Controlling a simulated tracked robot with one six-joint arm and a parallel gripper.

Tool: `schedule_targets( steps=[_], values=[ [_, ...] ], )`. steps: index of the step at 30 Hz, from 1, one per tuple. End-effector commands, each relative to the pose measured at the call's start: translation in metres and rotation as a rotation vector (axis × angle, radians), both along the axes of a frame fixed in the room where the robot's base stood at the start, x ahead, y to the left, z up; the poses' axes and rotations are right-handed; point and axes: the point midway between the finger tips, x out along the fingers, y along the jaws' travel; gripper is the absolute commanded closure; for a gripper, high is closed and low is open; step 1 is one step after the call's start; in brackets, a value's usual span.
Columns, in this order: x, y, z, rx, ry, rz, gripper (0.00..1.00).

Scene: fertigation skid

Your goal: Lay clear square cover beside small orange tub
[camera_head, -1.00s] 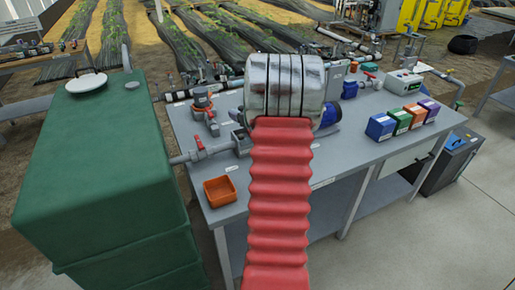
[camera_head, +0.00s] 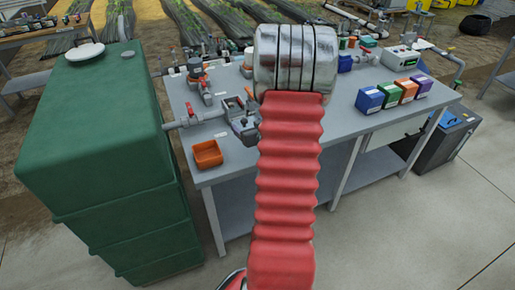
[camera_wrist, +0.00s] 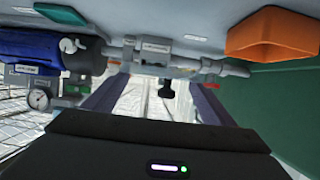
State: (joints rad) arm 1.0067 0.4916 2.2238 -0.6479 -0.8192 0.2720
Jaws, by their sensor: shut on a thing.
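The small orange tub (camera_head: 207,154) sits at the near left corner of the grey bench, open side up. It also shows at the upper right of the wrist view (camera_wrist: 272,38), where the scene appears upside down. My gripper (camera_wrist: 155,87) has its two dark fingers apart, shut on what looks like the clear square cover (camera_wrist: 150,101). The cover is see-through and its edges are hard to make out against the bright background. In the head view my arm hides my gripper and the cover. The bench top beside the tub looks bare.
Several coloured boxes (camera_head: 387,95) line the right front. A green tank (camera_head: 95,130) stands close left.

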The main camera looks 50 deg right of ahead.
Motion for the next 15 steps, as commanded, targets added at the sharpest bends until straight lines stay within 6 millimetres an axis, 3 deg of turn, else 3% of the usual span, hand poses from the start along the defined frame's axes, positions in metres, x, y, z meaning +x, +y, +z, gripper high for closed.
schedule_targets(
  steps=[15],
  values=[
    [-0.014, -0.013, -0.008, 0.003, 0.002, -0.025, 0.46]
  ],
)
